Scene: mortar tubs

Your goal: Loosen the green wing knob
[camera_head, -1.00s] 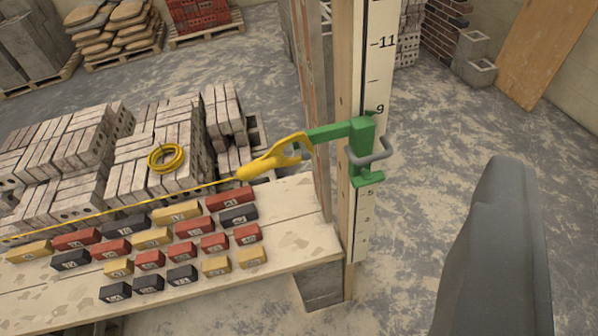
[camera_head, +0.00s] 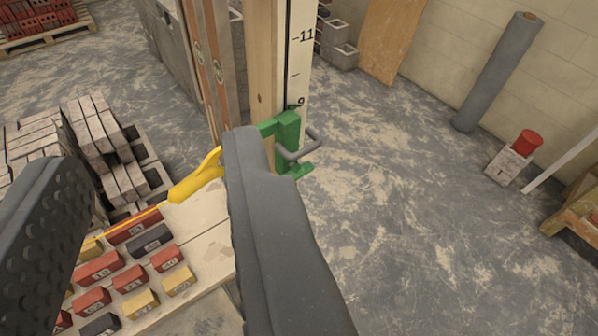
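A green clamp (camera_head: 288,132) sits on the upright post with a number scale (camera_head: 296,65), near the 9 mark. A grey bent handle (camera_head: 298,148) sticks out on its right, and a green lower part (camera_head: 300,170) shows beneath it. I cannot make out a clear wing shape on the knob. A yellow line holder (camera_head: 195,181) is hooked to the clamp's left side, with a yellow line running left. My gripper (camera_head: 148,150) is open and empty, its two dark fingers wide apart. Its right finger covers part of the clamp's left side; I cannot tell if they touch.
Numbered bricks in red, yellow and black (camera_head: 165,258) lie on a wooden bench (camera_head: 212,222) at lower left. Stacked bricks (camera_head: 100,140) stand behind it. The floor right of the post is clear, up to a grey roll (camera_head: 495,75) and a block with a red item (camera_head: 510,160).

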